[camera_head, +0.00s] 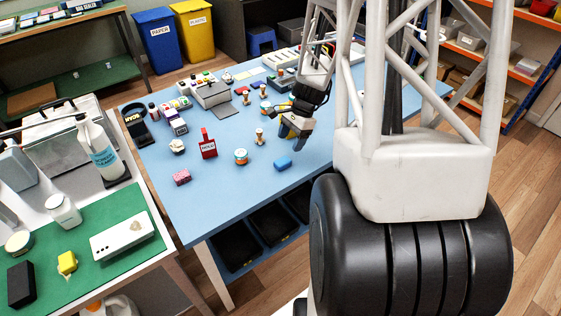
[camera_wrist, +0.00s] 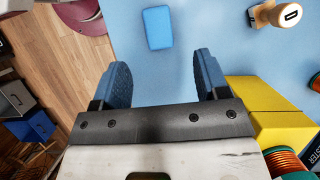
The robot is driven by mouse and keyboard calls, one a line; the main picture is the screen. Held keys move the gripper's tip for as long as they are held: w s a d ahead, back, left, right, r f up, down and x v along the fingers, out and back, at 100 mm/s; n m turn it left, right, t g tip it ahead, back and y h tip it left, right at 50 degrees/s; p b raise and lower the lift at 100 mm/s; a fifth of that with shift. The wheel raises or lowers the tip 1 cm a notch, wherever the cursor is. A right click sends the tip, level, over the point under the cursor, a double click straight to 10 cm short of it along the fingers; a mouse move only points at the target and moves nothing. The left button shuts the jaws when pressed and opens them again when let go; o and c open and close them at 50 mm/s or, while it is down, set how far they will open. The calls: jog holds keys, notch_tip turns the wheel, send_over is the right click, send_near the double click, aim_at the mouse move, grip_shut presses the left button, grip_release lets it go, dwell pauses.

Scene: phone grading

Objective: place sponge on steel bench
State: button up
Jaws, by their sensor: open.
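A small blue block, which looks like a sponge (camera_head: 283,164), lies flat on the blue table (camera_head: 215,215) near its front edge. It also shows in the wrist view (camera_wrist: 157,28), beyond my fingertips and roughly between their lines. My gripper (camera_head: 292,132) has blue fingers and is open and empty, above the table and behind the block in the head view. In the wrist view my gripper (camera_wrist: 159,68) has clear space between its fingers. A bench with a pale, steel-looking top (camera_head: 92,190) stands at the left, partly covered by a green mat (camera_head: 110,212).
A pink speckled block (camera_head: 181,177), a red holder (camera_head: 208,147) and a small round jar (camera_head: 240,156) stand left of the block. The bench holds a spray bottle (camera_head: 97,147), a white jar (camera_head: 63,211), a yellow block (camera_head: 67,262) and a white panel (camera_head: 122,237).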

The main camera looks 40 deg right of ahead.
aim_at(283, 160)
jog(key=shift+f, duration=0.1)
jog(key=shift+x, duration=1.25)
jog(key=shift+x, duration=2.6)
jog(key=shift+s+a, duration=0.1)
jog(key=c, duration=1.1)
jog(key=shift+o, duration=0.2)
